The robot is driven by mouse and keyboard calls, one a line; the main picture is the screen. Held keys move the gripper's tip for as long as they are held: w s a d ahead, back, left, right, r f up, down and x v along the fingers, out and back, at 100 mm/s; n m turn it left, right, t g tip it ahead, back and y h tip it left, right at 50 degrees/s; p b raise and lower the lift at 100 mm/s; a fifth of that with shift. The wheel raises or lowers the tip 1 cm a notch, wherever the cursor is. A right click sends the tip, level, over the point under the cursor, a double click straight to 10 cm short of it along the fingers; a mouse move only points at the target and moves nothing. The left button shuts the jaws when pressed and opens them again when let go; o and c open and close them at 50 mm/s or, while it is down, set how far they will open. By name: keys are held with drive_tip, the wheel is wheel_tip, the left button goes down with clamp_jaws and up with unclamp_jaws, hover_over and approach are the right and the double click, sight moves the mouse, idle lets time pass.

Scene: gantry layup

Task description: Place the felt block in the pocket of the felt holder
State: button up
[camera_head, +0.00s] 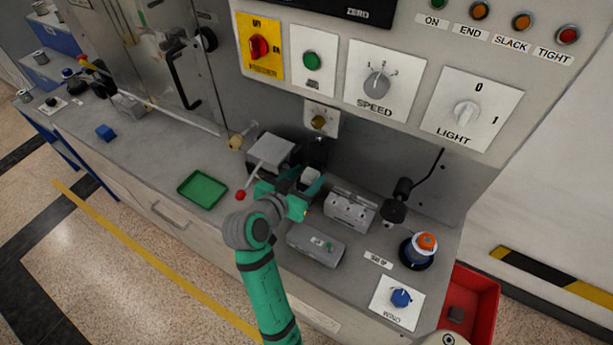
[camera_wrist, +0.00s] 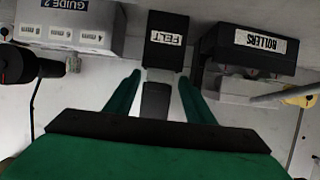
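The felt holder (camera_wrist: 154,56) is a black box labelled FELT, straight ahead of my gripper in the wrist view. A plain grey block (camera_wrist: 155,101), seemingly the felt block, shows between my fingers, just in front of the holder. My gripper (camera_wrist: 158,78) has green fingers, apart, with a narrow gap visible on each side of the block. In the head view my gripper (camera_head: 298,190) is at the back of the bench, and a pale piece (camera_head: 311,176) shows beside its fingers. Whether the block sits in the pocket is hidden.
The ROLLERS box (camera_wrist: 252,62) and GUIDE 2 box (camera_wrist: 91,38) flank the holder closely. A red bin (camera_head: 484,290) is at the right.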

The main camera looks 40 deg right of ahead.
drive_tip(key=shift+r, duration=0.1)
drive_tip(key=shift+r, duration=0.15)
drive_tip(key=v, duration=1.2)
